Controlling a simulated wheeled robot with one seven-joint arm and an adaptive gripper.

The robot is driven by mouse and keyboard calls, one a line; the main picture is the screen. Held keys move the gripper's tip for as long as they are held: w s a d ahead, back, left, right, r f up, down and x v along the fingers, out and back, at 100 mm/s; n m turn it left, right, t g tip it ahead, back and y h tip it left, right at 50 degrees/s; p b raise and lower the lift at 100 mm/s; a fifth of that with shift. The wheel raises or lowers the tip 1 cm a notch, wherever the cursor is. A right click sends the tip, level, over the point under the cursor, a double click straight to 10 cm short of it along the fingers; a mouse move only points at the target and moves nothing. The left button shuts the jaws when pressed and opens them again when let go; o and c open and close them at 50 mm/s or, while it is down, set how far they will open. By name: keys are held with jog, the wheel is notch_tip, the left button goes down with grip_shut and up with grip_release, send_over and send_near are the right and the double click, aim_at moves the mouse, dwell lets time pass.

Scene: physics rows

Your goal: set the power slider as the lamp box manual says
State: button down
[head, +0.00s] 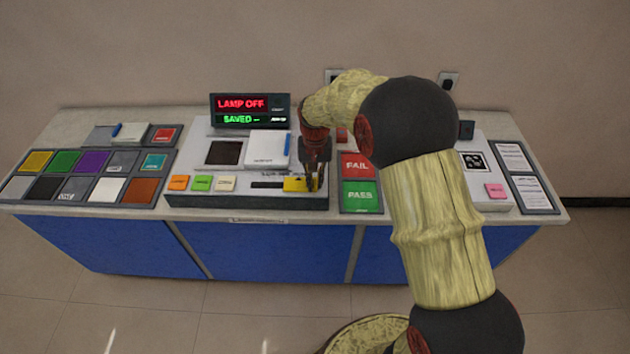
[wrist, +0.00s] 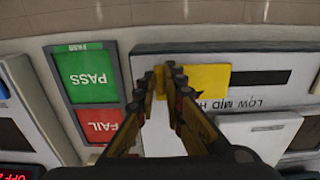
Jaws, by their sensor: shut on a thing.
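The power slider's yellow knob (head: 293,185) sits at the right part of its dark slot (head: 265,185) on the lamp box (head: 228,199) in the head view. In the wrist view, the yellow knob (wrist: 208,77) covers the slot's left part, with bare slot (wrist: 262,77) to its right. The printed label reads LOW, MID and a partly hidden word starting with H. My gripper (head: 313,184) is shut on the knob. Its fingertips (wrist: 168,72) pinch the knob's end. A white booklet (head: 267,147), perhaps the manual, lies on the box; its text is unreadable.
A display (head: 249,108) reads LAMP OFF and SAVED. FAIL (head: 356,164) and PASS (head: 361,196) pads lie right of the box. Orange, green and cream buttons (head: 202,183) line its front left. Colour tiles (head: 88,175) fill the left. My arm hides part of the right side.

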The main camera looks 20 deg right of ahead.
jog(key=shift+a, duration=0.1)
jog(key=w+a+p, duration=0.1)
jog(key=a, duration=0.2)
jog(key=w+a+p, duration=0.1)
jog(key=a, duration=0.2)
jog(key=w+a, duration=0.1)
jog(key=a, duration=0.2)
jog(key=shift+w+a+r+p, duration=0.1)
jog(key=shift+w+a+p, duration=0.1)
jog(key=shift+a+p, duration=0.15)
jog(key=c, duration=2)
grip_release()
jog(key=shift+a, duration=0.1)
jog(key=shift+c, duration=0.2)
jog(key=shift+o, duration=0.8)
notch_tip(320, 180, up, 12)
